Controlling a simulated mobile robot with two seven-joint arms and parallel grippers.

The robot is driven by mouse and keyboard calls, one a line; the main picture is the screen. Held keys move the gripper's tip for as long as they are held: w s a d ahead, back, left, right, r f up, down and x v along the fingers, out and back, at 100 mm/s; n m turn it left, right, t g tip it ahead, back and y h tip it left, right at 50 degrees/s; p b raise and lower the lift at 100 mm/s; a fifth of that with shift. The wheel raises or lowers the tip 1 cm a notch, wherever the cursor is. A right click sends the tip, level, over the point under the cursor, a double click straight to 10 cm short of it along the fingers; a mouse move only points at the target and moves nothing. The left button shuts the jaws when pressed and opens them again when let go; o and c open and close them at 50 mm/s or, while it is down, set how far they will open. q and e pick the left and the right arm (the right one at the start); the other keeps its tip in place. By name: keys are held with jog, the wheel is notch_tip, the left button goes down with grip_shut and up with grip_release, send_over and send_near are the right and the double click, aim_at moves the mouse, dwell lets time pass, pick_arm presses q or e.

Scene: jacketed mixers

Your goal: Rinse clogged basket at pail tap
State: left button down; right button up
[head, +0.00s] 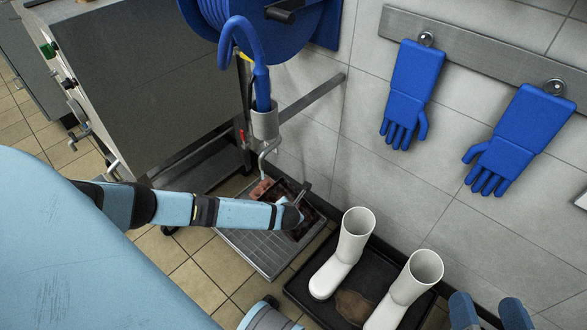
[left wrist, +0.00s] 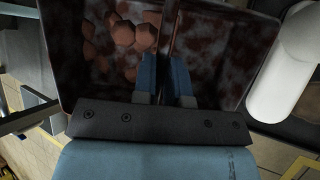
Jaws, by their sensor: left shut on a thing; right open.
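Water flow is unclear.
A metal floor grating (head: 262,252) lies under the basket. White boots (head: 345,255) stand in a black tray (head: 325,305) to the right. A blue hose reel (head: 265,30) and blue gloves (head: 410,90) hang on the tiled wall. A steel cabinet (head: 150,70) stands left.

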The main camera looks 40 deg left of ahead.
aim_at(278, 194)
pick_arm(q)
jog(key=a+b, duration=0.1)
jog(key=w+a+f+b, duration=0.1)
jog(key=a+b, duration=0.1)
jog(key=a, duration=0.1)
jog(key=shift+w+f, duration=0.15)
jog(key=shift+w, duration=0.25)
jog(key=shift+w+a, duration=0.35)
jog(key=shift+a, duration=0.4)
jog(key=shift+w+a+f, duration=0.1)
jog(key=shift+w+a, duration=0.1)
jog(key=shift+a, duration=0.25)
jog(key=shift+w+a+f, duration=0.1)
jog(key=shift+w+a, duration=0.05)
jog(key=shift+a, duration=0.3)
jog(key=shift+w+a, duration=0.2)
jog(key=shift+a, duration=0.25)
pick_arm(e)
jog(key=shift+w+d+f+n+t, duration=0.1)
jog(key=shift+w+d+n+t, duration=0.15)
jog(key=shift+w+n, duration=0.25)
jog(key=shift+w+d+f+n+t, duration=0.1)
jog(key=shift+w+d+n+t, duration=0.2)
jog(key=shift+n, duration=0.2)
jog(key=shift+w+r, duration=0.1)
jog(key=shift+r, duration=0.05)
jog(key=shift+r, duration=0.1)
